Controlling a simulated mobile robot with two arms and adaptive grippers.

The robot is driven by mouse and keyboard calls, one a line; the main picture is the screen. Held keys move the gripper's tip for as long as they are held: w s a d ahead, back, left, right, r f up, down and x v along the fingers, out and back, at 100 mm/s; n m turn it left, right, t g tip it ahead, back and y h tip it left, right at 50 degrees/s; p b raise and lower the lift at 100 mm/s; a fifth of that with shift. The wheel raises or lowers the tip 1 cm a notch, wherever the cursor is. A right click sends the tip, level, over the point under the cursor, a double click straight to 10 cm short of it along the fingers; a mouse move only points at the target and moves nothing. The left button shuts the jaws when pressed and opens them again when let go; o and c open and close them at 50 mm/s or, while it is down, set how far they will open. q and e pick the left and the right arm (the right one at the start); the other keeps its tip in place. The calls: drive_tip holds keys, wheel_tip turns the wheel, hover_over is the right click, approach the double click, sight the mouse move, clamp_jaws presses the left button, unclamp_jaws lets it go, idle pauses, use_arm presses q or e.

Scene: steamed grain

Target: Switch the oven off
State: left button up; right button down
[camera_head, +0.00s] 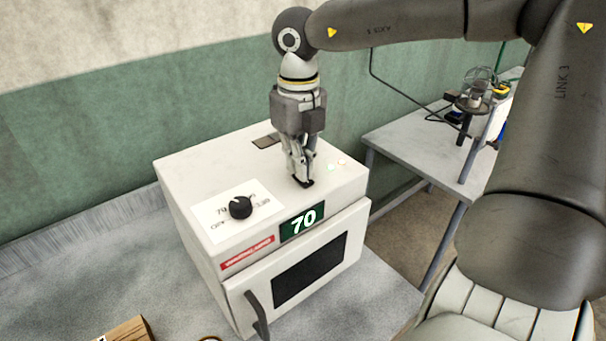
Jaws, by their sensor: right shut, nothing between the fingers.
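The white oven (190,170) stands on a grey surface, its front door closed. On its top at the left is a black round knob (240,207) on a white label plate with printed numbers. A green display (302,222) on the front edge reads 70. My right gripper (304,183) points down over the right part of the oven top, its fingers shut and empty. Its tips are at or just above the top, to the right of the knob and behind the display. Small pale marks (336,165) lie right of the fingers. My left gripper is not in view.
The oven door has a dark window (310,270) and a dark handle (257,314) sticking out. A grey table (405,140) at the right carries a metal apparatus (476,95). The grey surface left of the oven is clear.

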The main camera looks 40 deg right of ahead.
drive_tip(key=shift+s+f, duration=0.1)
drive_tip(key=shift+f, duration=0.15)
drive_tip(key=shift+r, duration=0.15)
drive_tip(key=shift+r+p, duration=0.3)
drive_tip(key=shift+r, duration=0.3)
drive_tip(key=shift+r+p, duration=1.6)
drive_tip(key=shift+r, duration=1.25)
